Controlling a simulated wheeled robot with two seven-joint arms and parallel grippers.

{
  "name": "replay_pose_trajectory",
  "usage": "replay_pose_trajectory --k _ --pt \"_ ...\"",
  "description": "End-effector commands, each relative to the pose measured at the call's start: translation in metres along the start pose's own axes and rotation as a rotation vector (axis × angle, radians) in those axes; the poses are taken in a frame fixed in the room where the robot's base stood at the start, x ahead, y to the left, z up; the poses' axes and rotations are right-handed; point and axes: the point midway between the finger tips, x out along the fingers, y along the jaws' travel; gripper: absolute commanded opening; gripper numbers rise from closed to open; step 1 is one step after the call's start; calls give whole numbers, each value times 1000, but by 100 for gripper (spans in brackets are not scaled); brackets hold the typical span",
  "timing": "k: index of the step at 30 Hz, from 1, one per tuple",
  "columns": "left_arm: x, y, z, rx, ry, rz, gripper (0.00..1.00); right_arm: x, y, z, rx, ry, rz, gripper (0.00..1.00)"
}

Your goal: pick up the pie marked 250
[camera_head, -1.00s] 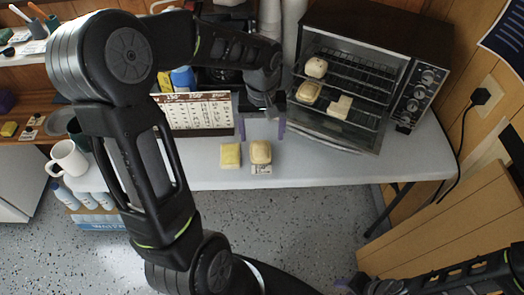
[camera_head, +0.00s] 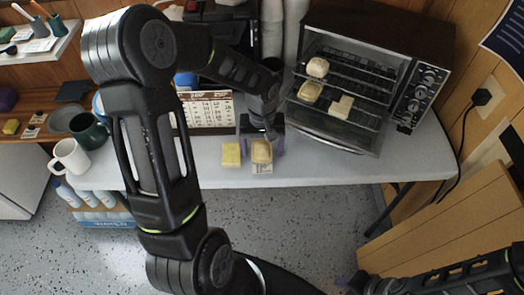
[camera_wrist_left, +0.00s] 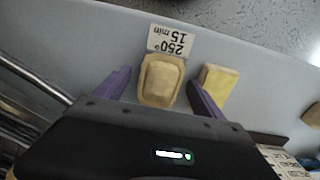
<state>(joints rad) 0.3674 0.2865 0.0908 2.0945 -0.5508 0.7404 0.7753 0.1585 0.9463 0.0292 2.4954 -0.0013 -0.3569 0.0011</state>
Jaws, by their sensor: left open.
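The pie marked 250 (camera_head: 261,151) is a pale, rounded-square pie near the table's front edge. In the left wrist view the pie (camera_wrist_left: 160,80) sits between the fingertips with gaps on both sides. My right gripper (camera_head: 358,283) is partly in view at the bottom edge, far from the pie; its jaw opening is unclear.
A yellow block (camera_head: 231,154) lies close left of the pie. An open toaster oven (camera_head: 395,45) holds three pale food pieces at the right. A calendar (camera_head: 210,110) stands behind. A white mug (camera_head: 70,157) and a dark green mug (camera_head: 90,131) stand left.

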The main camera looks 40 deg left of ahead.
Motion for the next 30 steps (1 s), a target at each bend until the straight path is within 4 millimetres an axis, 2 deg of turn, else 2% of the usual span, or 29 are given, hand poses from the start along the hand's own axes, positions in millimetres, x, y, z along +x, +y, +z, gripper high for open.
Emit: replay_pose_trajectory --k 17,30 --pt "0 0 0 -1 1 0 79 0 0 0 0 0 0 36" --pt "0 0 0 -1 1 0 45 0 0 0 0 0 0 36"
